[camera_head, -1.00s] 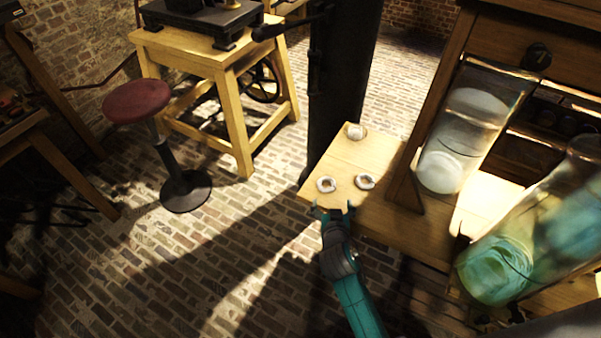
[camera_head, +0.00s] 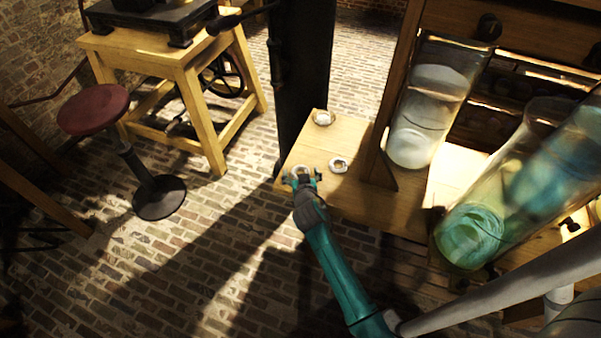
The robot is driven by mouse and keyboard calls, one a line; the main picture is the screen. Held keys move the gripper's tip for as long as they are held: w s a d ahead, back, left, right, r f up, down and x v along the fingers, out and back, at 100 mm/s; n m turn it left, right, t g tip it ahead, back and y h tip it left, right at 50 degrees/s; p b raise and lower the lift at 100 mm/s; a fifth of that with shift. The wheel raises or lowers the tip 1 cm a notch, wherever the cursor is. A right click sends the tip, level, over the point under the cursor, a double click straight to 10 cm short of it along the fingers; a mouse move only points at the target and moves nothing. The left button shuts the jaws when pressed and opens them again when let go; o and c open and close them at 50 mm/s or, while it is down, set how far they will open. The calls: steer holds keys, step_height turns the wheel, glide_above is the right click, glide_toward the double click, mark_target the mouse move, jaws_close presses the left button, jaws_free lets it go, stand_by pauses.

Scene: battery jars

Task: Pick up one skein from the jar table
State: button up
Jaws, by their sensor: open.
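The jar table (camera_head: 345,207) is a light wooden top at centre right. Three small pale skeins are on its left end. One skein (camera_head: 338,165) lies to the right of my gripper, and one (camera_head: 324,118) lies farther back. The third skein (camera_head: 301,170) is at my gripper (camera_head: 302,180), partly hidden by it. My gripper is open at the table's front left edge, with its fingers on either side of this near skein. I cannot tell whether the fingers touch it.
A clear jar with white contents (camera_head: 425,105) and a jar with green-blue contents (camera_head: 480,228) stand on the right. A dark column (camera_head: 303,70) rises behind the table. A red stool (camera_head: 93,108) and a wooden bench (camera_head: 160,50) stand left. Brick floor between is free.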

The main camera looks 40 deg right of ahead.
steer(key=shift+w+d+f, duration=0.15)
steer(key=shift+w+f, duration=0.05)
steer(key=c, duration=1)
steer(key=shift+c, duration=0.2)
